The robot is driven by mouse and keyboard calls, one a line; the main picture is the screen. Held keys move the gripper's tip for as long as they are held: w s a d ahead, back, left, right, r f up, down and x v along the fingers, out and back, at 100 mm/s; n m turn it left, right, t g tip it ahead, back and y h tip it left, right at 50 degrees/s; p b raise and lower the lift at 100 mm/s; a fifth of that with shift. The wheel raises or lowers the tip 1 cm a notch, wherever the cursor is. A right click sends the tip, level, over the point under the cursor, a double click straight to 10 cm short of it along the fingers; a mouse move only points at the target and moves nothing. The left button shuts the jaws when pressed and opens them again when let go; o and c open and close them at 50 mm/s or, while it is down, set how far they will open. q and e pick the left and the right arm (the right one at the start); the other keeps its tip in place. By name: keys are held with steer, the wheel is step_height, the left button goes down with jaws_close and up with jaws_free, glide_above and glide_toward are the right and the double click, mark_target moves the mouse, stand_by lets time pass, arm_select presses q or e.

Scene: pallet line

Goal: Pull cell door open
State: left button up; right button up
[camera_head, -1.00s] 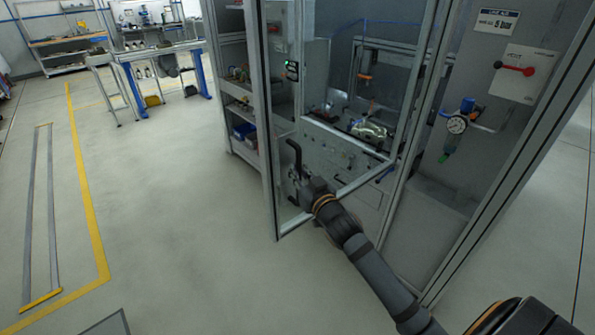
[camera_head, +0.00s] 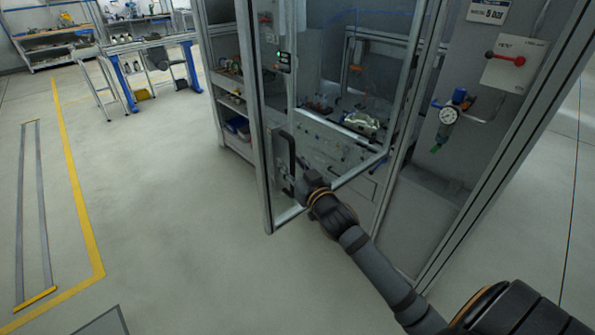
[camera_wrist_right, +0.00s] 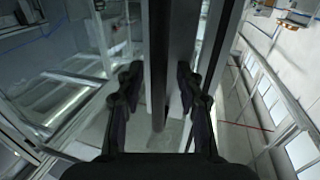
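The cell door (camera_head: 262,150) is a tall glazed panel in a grey metal frame. It stands swung out from the cell at an angle, and its lower rail slants back to the post on the right. A dark upright handle (camera_head: 283,153) sits on a plate near its free edge. My right gripper (camera_head: 291,178) is at the handle's lower part. In the right wrist view its two fingers (camera_wrist_right: 158,82) are spread, with a dark upright bar (camera_wrist_right: 158,50), apparently the handle, between them. Gaps show on both sides. My left gripper is not in view.
Inside the cell is a bench with a shiny metal part (camera_head: 361,122). A shelf unit (camera_head: 233,105) stands behind the door. The floor (camera_head: 180,220) left of the door is clear.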

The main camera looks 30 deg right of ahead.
steer(key=s, duration=1.1)
steer(key=shift+s+a, duration=0.2)
steer(key=shift+s, duration=0.05)
steer(key=w+d+f+g+h, duration=0.2)
steer(key=d+f+g+h, duration=0.1)
steer(key=d+f, duration=0.7)
steer(key=s+d+f+g+h+b, duration=0.1)
steer(key=s+d+f+g, duration=0.2)
steer(key=f, duration=0.6)
steer(key=s+d+f+g, duration=0.15)
steer(key=d+f, duration=0.25)
steer(key=f, duration=0.6)
steer(key=s+d+f+g+h+b, duration=0.1)
steer(key=s+d+f+g, duration=0.2)
steer(key=f, duration=0.6)
steer(key=s+f+g+y, duration=0.1)
steer(key=s+f, duration=0.7)
steer(key=f, duration=0.4)
steer(key=s+a+f+g+y+b, duration=0.2)
steer(key=s+a+f+g, duration=0.3)
steer(key=s+a+f, duration=1.4)
steer(key=s+y, duration=0.1)
steer(key=s, duration=0.2)
steer(key=shift+s+n+y, duration=0.2)
steer(key=shift+n+y, duration=0.1)
